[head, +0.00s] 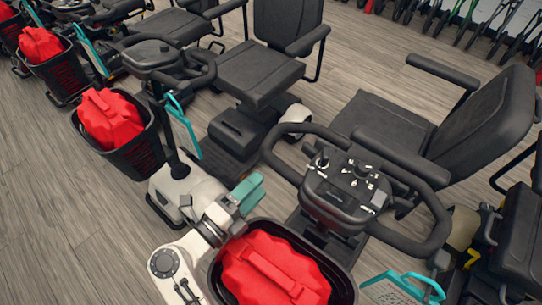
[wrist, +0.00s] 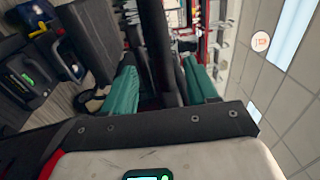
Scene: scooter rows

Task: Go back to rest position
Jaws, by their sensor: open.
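My gripper (head: 247,193) has teal fingers and is open. In the head view it is just above the near basket's upper left, left of the near scooter's tiller (head: 345,188). My white arm reaches up along the basket's left side. In the wrist view, the gripper (wrist: 161,88) shows its two fingers apart, with nothing visibly held. Dark upright bars show beyond and between the fingers; I cannot tell whether they touch.
A red bag (head: 275,268) sits in the near black basket (head: 345,284). Another scooter with a red bag (head: 109,118) in its basket stands at left. Seats (head: 259,73) and handlebars crowd around. Bare wooden floor (head: 50,225) lies at lower left.

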